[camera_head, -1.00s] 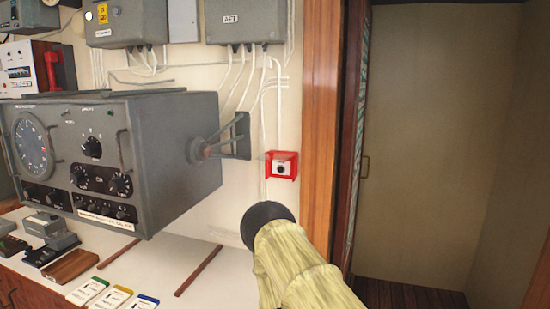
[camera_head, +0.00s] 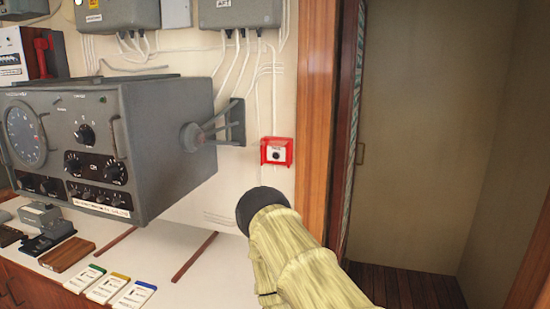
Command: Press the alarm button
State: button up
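The alarm button is a small dark round button on a white plate in a red wall box (camera_head: 277,151), fixed to the cream wall left of the wooden door frame. White cables run down to it. My arm, in a ribbed pale yellow cover, comes in from the lower right. Its dark rounded end (camera_head: 262,208) is below the red box in the picture and shows apart from it. The fingers of my gripper cannot be made out; they are hidden or out of sight beyond the dark end.
A large grey instrument unit (camera_head: 105,150) on a wall bracket (camera_head: 225,125) juts out left of the button. Below it is a white counter (camera_head: 165,255) with booklets (camera_head: 108,286) and small devices. A wooden door frame (camera_head: 318,120) and an open doorway (camera_head: 430,150) are at right.

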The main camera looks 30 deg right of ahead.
grip_shut()
dwell(1.0)
